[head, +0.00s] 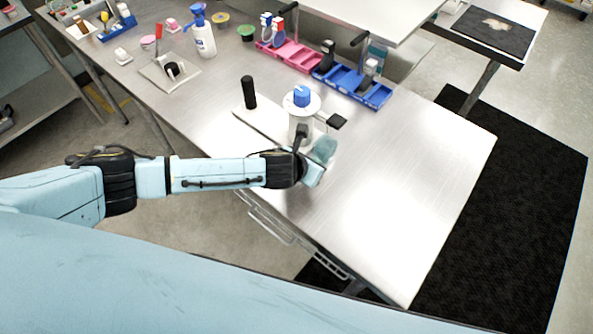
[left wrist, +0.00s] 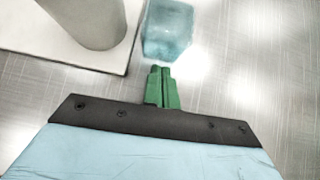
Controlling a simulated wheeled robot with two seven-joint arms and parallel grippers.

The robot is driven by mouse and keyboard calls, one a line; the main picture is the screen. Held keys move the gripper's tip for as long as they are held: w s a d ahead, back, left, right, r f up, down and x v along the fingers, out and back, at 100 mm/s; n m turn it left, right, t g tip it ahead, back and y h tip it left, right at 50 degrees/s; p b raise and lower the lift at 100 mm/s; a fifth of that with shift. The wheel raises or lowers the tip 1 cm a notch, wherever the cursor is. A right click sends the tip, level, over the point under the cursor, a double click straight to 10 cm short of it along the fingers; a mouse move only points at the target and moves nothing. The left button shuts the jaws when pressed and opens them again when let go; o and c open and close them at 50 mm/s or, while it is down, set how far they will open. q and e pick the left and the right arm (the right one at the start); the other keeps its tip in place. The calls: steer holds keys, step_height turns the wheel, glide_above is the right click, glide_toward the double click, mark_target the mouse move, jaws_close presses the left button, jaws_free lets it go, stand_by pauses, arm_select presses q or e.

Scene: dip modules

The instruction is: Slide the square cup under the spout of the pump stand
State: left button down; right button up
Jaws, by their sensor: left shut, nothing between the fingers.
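The square cup (head: 323,149) is a translucent teal block shape on the metal table, just beside the pump stand. It also shows in the left wrist view (left wrist: 168,30), close to the edge of the stand's white base (left wrist: 62,57). The pump stand (head: 300,125) has a pale round body, a blue cap and a dark spout (head: 338,121) that reaches right, above and beyond the cup. My left gripper (left wrist: 162,72) is shut and empty, its green fingertips right by the cup's near side. I cannot tell whether they touch. My right gripper is out of view.
A black upright post (head: 249,92) stands at the left of the pump's base. Pink (head: 290,52) and blue (head: 355,87) trays lie behind it, with a spray-type bottle (head: 203,38) further left. The table's right part (head: 420,165) is clear.

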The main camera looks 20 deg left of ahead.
arm_select(q)
steer(key=s+p, duration=0.1)
steer(key=s+a+p, duration=0.1)
steer(key=s, duration=0.1)
steer(key=shift+r, duration=0.2)
steer(key=v, duration=1)
